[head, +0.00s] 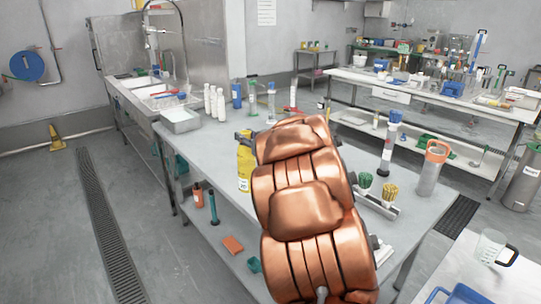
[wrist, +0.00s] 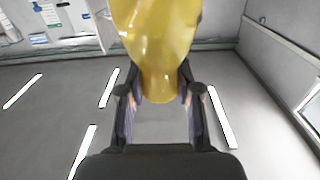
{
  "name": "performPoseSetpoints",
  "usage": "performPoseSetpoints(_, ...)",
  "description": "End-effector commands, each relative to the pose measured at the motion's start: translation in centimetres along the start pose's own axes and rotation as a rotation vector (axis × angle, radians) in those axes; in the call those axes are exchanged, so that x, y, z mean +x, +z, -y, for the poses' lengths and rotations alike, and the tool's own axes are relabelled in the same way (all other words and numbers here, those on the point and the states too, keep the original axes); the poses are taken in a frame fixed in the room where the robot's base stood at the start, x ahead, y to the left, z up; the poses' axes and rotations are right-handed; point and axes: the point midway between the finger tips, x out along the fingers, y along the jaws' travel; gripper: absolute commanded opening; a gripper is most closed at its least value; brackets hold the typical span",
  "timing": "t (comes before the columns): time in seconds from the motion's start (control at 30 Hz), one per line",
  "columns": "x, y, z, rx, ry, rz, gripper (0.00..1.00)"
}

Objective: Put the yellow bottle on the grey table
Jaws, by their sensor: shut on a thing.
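The yellow bottle (head: 244,168) shows in the head view at the near-left edge of the long grey table (head: 205,146), upright and partly hidden behind my copper-coloured arm. I cannot tell whether its base touches the tabletop. In the wrist view the yellow bottle (wrist: 158,40) fills the top middle, between the two dark fingers of my gripper (wrist: 160,92). My gripper is shut on it. In the head view my arm hides most of the gripper; only a dark part shows beside the bottle's top.
White bottles (head: 214,102) and a metal tray (head: 180,120) stand farther back on the left. Green and yellow bundles (head: 378,188) and an orange-rimmed cylinder (head: 432,167) stand right of my arm. A lower shelf (head: 228,238) holds small items. Bare tabletop lies left of the bottle.

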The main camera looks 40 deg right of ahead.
Motion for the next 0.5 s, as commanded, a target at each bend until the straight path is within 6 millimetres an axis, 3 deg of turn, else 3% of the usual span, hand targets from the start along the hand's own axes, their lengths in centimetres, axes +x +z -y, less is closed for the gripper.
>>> performPoseSetpoints(0.03,-1.4,0.1,-1.7,0.001,0.008,-0.008,0.0)
performPoseSetpoints(0.2,-6.2,0.1,-5.7,0.0,0.008,-0.014,0.0)
performPoseSetpoints(0.5,-15.7,0.4,-10.6,-0.014,0.003,-0.022,0.0)
